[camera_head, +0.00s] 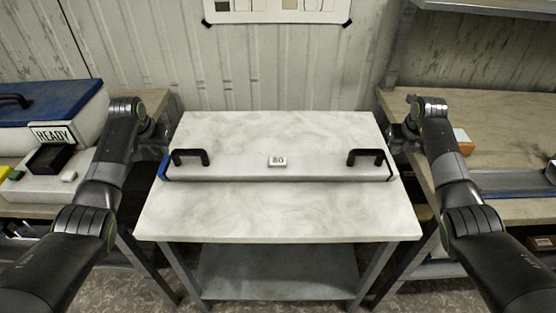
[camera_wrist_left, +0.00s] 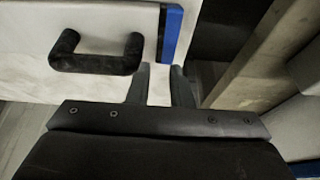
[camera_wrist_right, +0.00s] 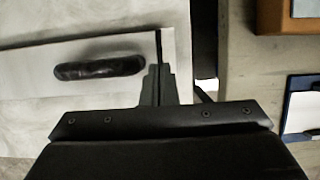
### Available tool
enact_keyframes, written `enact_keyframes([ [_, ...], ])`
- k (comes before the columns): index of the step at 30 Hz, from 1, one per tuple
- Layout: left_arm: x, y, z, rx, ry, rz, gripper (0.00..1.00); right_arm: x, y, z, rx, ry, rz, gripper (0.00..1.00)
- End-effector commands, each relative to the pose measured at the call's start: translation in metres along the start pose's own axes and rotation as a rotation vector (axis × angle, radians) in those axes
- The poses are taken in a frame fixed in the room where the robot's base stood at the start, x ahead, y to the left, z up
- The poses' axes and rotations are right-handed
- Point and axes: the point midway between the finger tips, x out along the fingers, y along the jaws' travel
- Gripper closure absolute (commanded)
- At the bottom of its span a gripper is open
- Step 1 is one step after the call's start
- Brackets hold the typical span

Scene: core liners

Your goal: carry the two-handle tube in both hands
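The two-handle tube (camera_head: 230,168) is a long white bar lying across the pale marbled table (camera_head: 280,215).
A left bench holds a blue-lidded white case (camera_head: 50,105) with a READY sign (camera_head: 52,135). A right bench (camera_head: 490,130) holds an orange box (camera_head: 462,141) and a tray (camera_head: 510,182). The table is clear in front of and behind the tube.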

Motion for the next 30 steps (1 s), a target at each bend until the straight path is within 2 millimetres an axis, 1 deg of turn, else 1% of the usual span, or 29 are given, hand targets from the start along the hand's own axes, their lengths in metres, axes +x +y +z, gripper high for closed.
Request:
enact_keyframes([
  [6, 0.001, -0.003, 0.002, -0.002, -0.004, -0.004, 0.80, 0.001, -0.003, -0.002, 0.002, 0.004, -0.003, 1.00],
  [11, 0.002, -0.004, 0.002, -0.003, -0.005, -0.005, 0.80, 0.002, -0.004, -0.002, 0.003, 0.005, -0.005, 0.80],
  [20, 0.001, -0.005, 0.003, -0.003, -0.006, -0.006, 0.80, 0.002, -0.004, -0.003, 0.003, 0.006, -0.006, 0.80],
  [23, -0.004, -0.005, 0.003, -0.003, -0.006, -0.007, 0.80, 0.002, -0.005, -0.003, 0.003, 0.007, -0.006, 0.80],
  [26, -0.014, -0.005, 0.002, -0.002, -0.004, -0.007, 0.80, 0.002, -0.005, -0.003, 0.003, 0.007, -0.006, 0.80],
  [30, -0.037, -0.005, 0.001, -0.002, -0.002, -0.007, 0.80, 0.002, -0.005, -0.003, 0.003, 0.007, -0.006, 0.80],
])
